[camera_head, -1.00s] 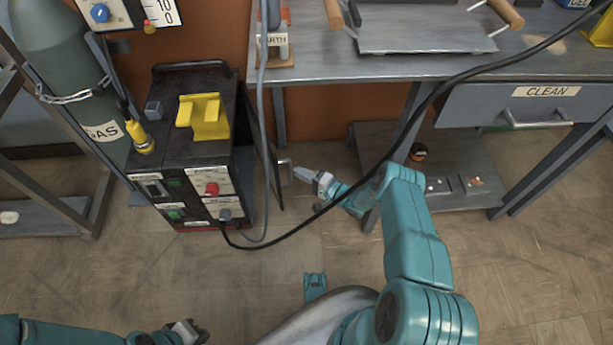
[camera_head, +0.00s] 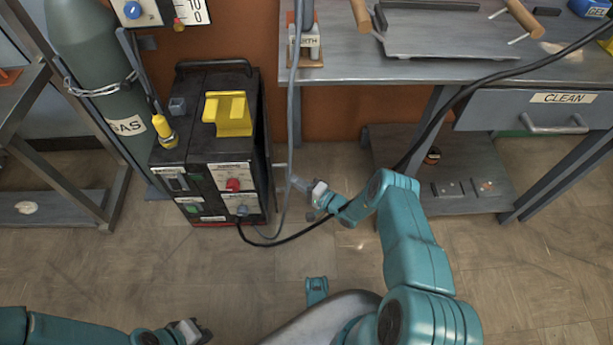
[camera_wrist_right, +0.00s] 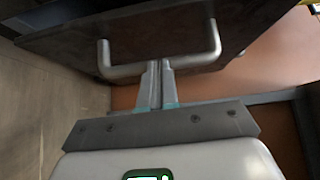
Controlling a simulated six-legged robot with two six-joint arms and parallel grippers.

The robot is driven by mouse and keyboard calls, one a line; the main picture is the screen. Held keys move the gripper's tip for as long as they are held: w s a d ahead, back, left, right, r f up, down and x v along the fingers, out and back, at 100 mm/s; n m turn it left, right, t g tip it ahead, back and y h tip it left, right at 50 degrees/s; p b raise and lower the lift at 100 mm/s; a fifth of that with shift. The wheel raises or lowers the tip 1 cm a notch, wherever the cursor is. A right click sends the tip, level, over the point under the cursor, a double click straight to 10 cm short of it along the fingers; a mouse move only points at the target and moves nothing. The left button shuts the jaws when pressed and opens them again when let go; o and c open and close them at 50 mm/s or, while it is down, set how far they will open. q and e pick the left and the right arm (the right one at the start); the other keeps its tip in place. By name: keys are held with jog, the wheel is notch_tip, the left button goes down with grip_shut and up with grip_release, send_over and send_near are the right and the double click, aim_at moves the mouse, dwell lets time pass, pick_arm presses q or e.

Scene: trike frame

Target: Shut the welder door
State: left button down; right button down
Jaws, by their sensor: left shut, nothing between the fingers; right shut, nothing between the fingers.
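The black welder (camera_head: 207,140) stands on the floor at left in the head view. Its dark door (camera_head: 268,150) is on its right side, seen nearly edge-on and lying close to the side; I cannot tell whether it is fully shut. The door's handle (camera_head: 281,165) sticks out to the right. In the right wrist view the door panel (camera_wrist_right: 140,30) fills the top, with its grey handle (camera_wrist_right: 207,55). My right gripper (camera_head: 296,183) is shut and empty, its fingertips overlapping the handle; contact is unclear. My left gripper (camera_head: 198,330) is shut and empty at the bottom, far from the welder.
A workbench (camera_head: 420,72) stands at right and a gas cylinder (camera_head: 95,60) at left. Floor (camera_head: 130,265) in front is clear.

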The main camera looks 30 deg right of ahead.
jog(key=a, duration=0.1)
jog(key=w+a, duration=0.1)
jog(key=a, duration=0.1)
jog(key=shift+a, duration=0.25)
jog(key=shift+s, duration=0.1)
